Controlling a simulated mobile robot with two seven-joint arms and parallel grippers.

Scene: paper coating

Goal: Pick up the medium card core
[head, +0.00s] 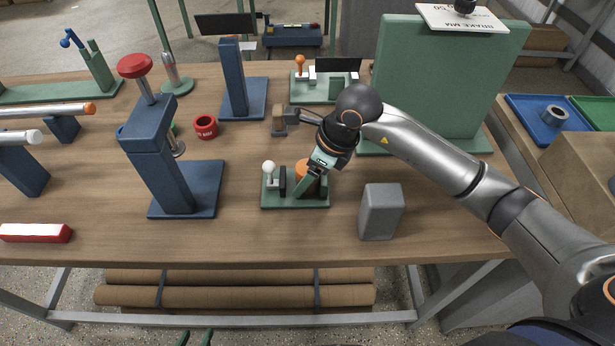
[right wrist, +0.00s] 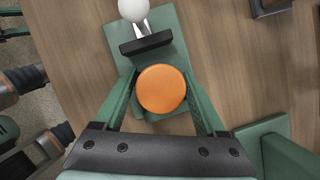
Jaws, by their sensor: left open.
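I cannot tell which thing is the medium card core. Long brown card tubes (head: 235,296) lie strapped under the table in the head view. My right gripper (head: 313,183) reaches down over a small green fixture (head: 296,202) on the table. In the right wrist view its green fingers stand on either side of an orange round piece (right wrist: 162,89); whether they press on it is unclear.
On the wooden table (head: 110,220) stand a blue press (head: 165,155), a red ring (head: 206,127), a grey block (head: 381,212) and a tall green panel (head: 440,85). A red and white bar (head: 36,233) lies at the left. A blue tray (head: 530,128) is at the right.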

